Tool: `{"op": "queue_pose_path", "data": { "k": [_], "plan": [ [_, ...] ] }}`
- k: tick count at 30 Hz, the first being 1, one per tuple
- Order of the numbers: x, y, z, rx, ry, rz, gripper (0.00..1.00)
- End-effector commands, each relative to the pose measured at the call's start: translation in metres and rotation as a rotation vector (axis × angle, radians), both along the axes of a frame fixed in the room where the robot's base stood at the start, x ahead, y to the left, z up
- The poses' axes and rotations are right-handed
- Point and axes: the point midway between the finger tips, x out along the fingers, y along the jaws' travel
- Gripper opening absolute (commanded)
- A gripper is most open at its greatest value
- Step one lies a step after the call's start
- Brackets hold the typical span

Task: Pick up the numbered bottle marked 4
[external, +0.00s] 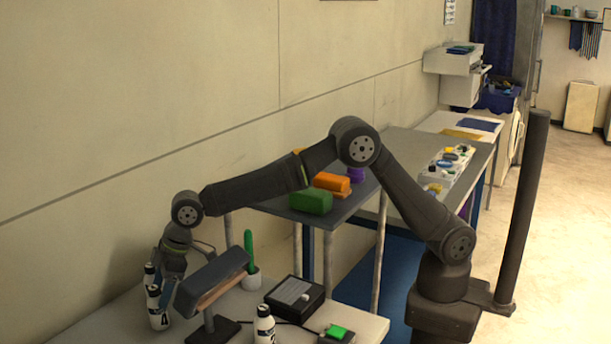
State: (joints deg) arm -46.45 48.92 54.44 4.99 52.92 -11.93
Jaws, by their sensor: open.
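A white bottle with dark markings (158,317) stands at the left end of the near table. Its marking is too small to read for sure. A second white bottle with a dark cap (264,332) stands at the near edge, partly cut off by the frame; its marking cannot be read. My gripper (163,285) reaches down at the left bottle's upper part, with its jaws open. The fingers and the bottle overlap in this view, so I cannot tell whether they touch.
A dark lamp-like stand (212,280) is close to the right of my gripper. A potted cactus (251,278), a black box (294,298) and a device with a green top (337,333) share the table.

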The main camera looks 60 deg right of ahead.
Motion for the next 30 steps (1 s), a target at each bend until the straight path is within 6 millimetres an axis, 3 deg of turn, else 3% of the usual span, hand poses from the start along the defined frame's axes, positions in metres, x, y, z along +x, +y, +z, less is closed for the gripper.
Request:
{"op": "queue_pose_path", "data": {
  "k": [9, 16, 17, 24, 30],
  "plan": [
    [0.01, 0.017, -0.038, 0.0, 0.001, 0.0, 0.66],
    [0.011, 0.018, -0.041, 0.001, -0.001, 0.0, 0.66],
    [0.011, 0.018, -0.041, 0.001, -0.001, 0.0, 0.64],
    [0.011, 0.018, -0.041, 0.001, -0.001, 0.0, 0.17],
    [0.011, 0.018, -0.04, 0.002, -0.001, 0.0, 0.14]
  ]
}}
